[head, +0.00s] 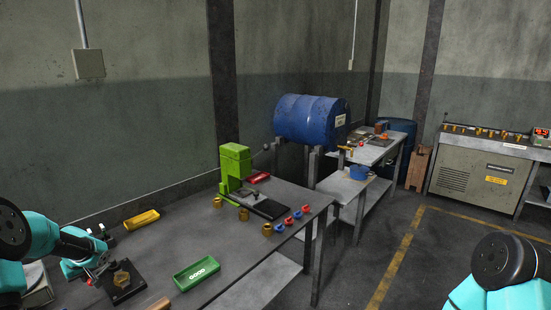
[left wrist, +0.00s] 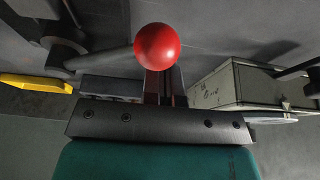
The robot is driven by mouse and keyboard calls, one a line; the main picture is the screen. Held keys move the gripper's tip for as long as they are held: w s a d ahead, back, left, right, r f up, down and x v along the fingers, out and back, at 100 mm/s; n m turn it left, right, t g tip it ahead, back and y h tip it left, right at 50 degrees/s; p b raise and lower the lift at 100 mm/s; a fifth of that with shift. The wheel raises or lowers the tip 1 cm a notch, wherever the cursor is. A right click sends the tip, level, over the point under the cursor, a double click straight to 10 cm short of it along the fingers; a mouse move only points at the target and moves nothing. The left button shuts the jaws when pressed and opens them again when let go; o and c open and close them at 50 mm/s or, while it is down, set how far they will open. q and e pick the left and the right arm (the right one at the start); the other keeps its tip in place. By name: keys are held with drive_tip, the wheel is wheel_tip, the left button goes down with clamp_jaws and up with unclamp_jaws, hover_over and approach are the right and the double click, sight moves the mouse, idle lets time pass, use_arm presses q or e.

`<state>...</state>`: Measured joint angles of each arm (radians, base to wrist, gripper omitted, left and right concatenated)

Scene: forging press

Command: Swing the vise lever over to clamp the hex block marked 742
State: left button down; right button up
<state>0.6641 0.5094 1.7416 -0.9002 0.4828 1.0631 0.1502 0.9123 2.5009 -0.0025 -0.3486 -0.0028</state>
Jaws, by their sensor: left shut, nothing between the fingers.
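A brass hex block (head: 122,279) sits on a dark vise base (head: 125,291) at the lower left of the head view; I cannot read its marking. The vise lever's red ball knob (left wrist: 157,46) is large in the left wrist view, just beyond my left fingertips. A grey rod runs left from behind it. My left gripper (head: 97,272) is shut and empty, close beside the vise on its left. I cannot tell whether it touches the knob. My right arm shows at the lower right of the head view, but its gripper is out of frame.
A green tray marked GOOD (head: 197,273) and a yellow tray (head: 142,219) lie on the bench (head: 235,270). A green press (head: 235,165) stands farther back, with several small brass, red and blue parts near it. A grey box (left wrist: 240,85) is right of the knob.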

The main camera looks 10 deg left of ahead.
sight(91, 279)
use_arm(q)
drive_tip(key=shift+s+d+f, duration=0.1)
drive_tip(key=shift+s+d, duration=0.15)
drive_tip(key=shift+d, duration=0.4)
drive_tip(key=shift+s+d+r, duration=0.1)
drive_tip(key=shift+s+d, duration=0.1)
drive_tip(key=shift+d, duration=0.45)
drive_tip(key=shift+s+d+f, duration=0.1)
drive_tip(key=shift+s+d, duration=0.15)
drive_tip(key=shift+d, duration=0.4)
drive_tip(key=shift+s+d+f, duration=0.1)
drive_tip(key=shift+s+d, duration=0.2)
drive_tip(key=shift+d, duration=0.2)
drive_tip(key=shift+s+d, duration=0.3)
drive_tip(key=shift+d, duration=0.2)
drive_tip(key=shift+s+a, duration=0.65)
drive_tip(key=shift+a, duration=0.35)
drive_tip(key=shift+r, duration=0.3)
